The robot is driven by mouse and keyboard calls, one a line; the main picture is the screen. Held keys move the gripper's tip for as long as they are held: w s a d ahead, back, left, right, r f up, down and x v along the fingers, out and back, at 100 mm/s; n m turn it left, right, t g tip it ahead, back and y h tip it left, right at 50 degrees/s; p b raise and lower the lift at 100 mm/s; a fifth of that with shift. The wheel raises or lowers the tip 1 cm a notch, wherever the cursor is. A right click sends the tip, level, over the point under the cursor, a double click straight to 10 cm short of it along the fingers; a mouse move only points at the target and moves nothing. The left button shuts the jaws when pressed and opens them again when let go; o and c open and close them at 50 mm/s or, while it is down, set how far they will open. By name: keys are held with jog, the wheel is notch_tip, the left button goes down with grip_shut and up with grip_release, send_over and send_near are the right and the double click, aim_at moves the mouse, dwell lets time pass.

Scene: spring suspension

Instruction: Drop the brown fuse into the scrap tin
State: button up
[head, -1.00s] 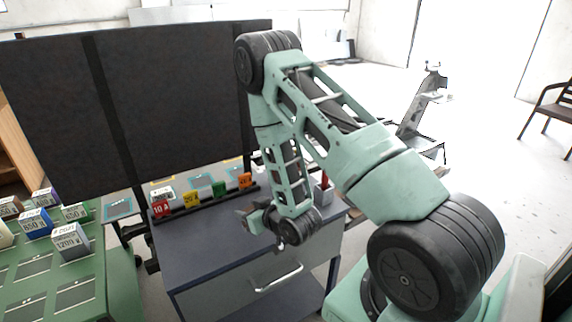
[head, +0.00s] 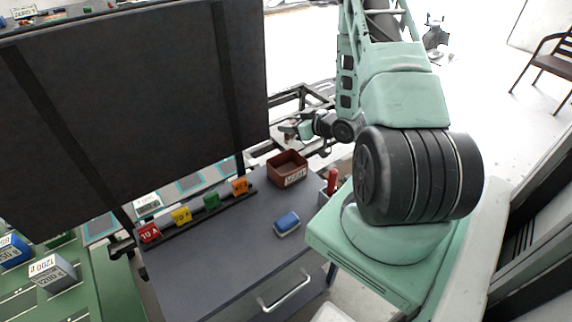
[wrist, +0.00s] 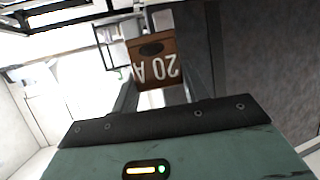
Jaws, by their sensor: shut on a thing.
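The brown fuse (wrist: 155,60), marked 20 A, is between my gripper's fingers (wrist: 160,88) in the wrist view. My gripper is shut on it. In the head view my gripper (head: 297,130) is small, and the fuse is hard to make out there. The scrap tin (head: 277,171) is a dark red open box with a white label, standing on the grey cabinet top near its back right corner. In the head view my gripper appears above the tin's far side, apart from it. I cannot tell whether it is directly over the opening.
A rack on the cabinet (head: 226,252) holds red, yellow, green and orange fuses (head: 181,215). A blue block (head: 287,223) lies in front of the tin. A cup with a red-handled tool (head: 331,183) stands at right. A large dark panel (head: 140,110) rises at left.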

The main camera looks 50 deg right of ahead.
aim_at(291, 138)
notch_tip(291, 138, down, 6)
jog(key=b, duration=0.3)
jog(key=shift+r+b, duration=0.15)
jog(key=shift+b, duration=0.2)
jog(key=o, duration=1)
jog(key=shift+o, duration=0.2)
jog(key=shift+r, duration=0.15)
notch_tip(291, 138, up, 10)
jog(key=shift+f+b, duration=0.1)
jog(key=shift+b, duration=0.4)
jog(key=shift+a, duration=0.15)
